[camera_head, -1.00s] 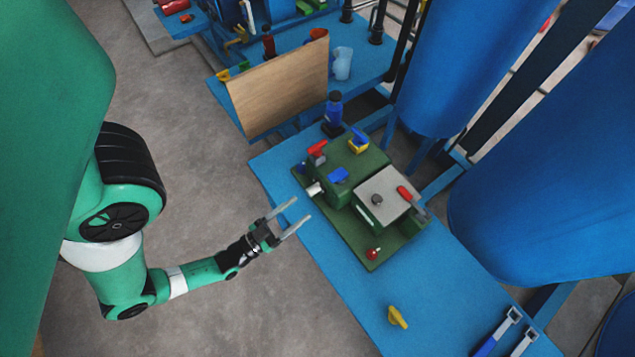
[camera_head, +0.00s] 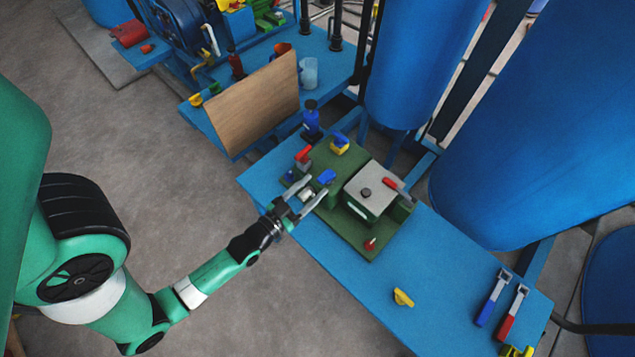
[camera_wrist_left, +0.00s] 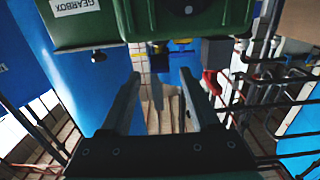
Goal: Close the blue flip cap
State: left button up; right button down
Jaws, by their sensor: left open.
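The blue flip cap (camera_head: 327,177) appears to be the small blue piece on the near left side of the green gearbox (camera_head: 376,239), by a pale stub. Whether it is up or down is too small to tell. My left gripper (camera_head: 316,185) is open, its two fingers pointing at that side, one on each side of the pale stub in the picture. Contact cannot be told. In the left wrist view the open fingers (camera_wrist_left: 160,80) point below the gearbox body (camera_wrist_left: 190,20), with blue parts beyond them. My right gripper is not in view.
A red lever (camera_head: 303,155) and a yellow part with a blue lever (camera_head: 340,144) stand close by. The blue table (camera_head: 350,290) holds a yellow piece (camera_head: 403,298) and blue- and red-handled tools (camera_head: 512,312). A wooden board (camera_head: 255,105) stands behind.

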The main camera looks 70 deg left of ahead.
aim_at(325, 178)
pick_arm(q)
jog(key=shift+x, duration=1.3)
grip_shut()
jog(key=f+t+b, duration=0.1)
jog(key=b, duration=0.3)
jog(key=shift+f+y, duration=0.2)
jog(key=shift+y, duration=0.1)
jog(key=shift+s+r, duration=0.1)
jog(key=shift+r, duration=0.2)
